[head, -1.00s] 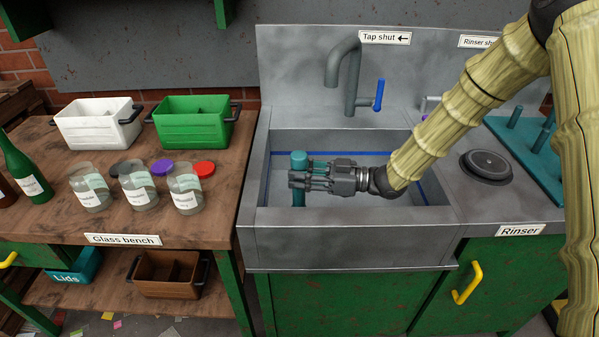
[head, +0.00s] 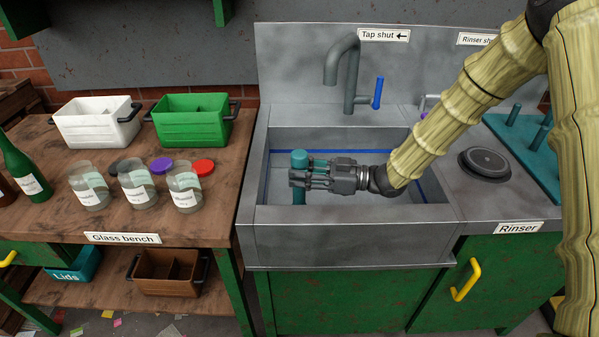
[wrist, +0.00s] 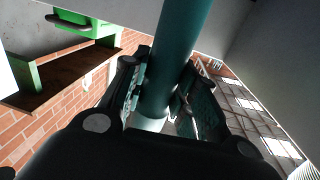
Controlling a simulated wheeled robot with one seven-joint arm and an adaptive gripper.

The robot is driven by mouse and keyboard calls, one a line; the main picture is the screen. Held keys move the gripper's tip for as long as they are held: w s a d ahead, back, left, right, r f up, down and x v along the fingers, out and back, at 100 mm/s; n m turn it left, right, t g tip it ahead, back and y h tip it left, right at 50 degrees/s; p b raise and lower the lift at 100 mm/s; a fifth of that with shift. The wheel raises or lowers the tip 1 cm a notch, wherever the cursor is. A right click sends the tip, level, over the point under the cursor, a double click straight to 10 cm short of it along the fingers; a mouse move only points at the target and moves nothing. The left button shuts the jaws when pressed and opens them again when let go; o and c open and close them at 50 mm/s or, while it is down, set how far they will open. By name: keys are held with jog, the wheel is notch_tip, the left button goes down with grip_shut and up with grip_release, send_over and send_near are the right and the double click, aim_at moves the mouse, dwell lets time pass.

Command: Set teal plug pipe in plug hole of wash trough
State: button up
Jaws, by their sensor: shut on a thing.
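The teal plug pipe (head: 299,160) stands upright inside the wash trough (head: 345,233), in its left part. My gripper (head: 302,178) reaches in from the right and is shut around the pipe below its wider top. In the wrist view the pipe (wrist: 179,60) runs between the two fingers (wrist: 163,98). The pipe's lower end and the plug hole are hidden behind the trough's front wall, so I cannot tell whether the pipe sits in the hole.
A grey tap (head: 350,75) with a blue lever (head: 378,92) stands behind the trough. Left is the glass bench (head: 222,185) with jars, lids and bins. Right are a round black rinser (head: 485,163) and a teal peg rack (head: 530,150).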

jog(key=shift+f, duration=0.15)
jog(key=shift+f+b, duration=0.35)
jog(key=shift+f, duration=0.75)
jog(key=shift+f+b, duration=0.35)
jog(key=shift+f, duration=0.85)
dwell(1.2)
jog(key=o, duration=0.9)
jog(key=shift+o, duration=0.2)
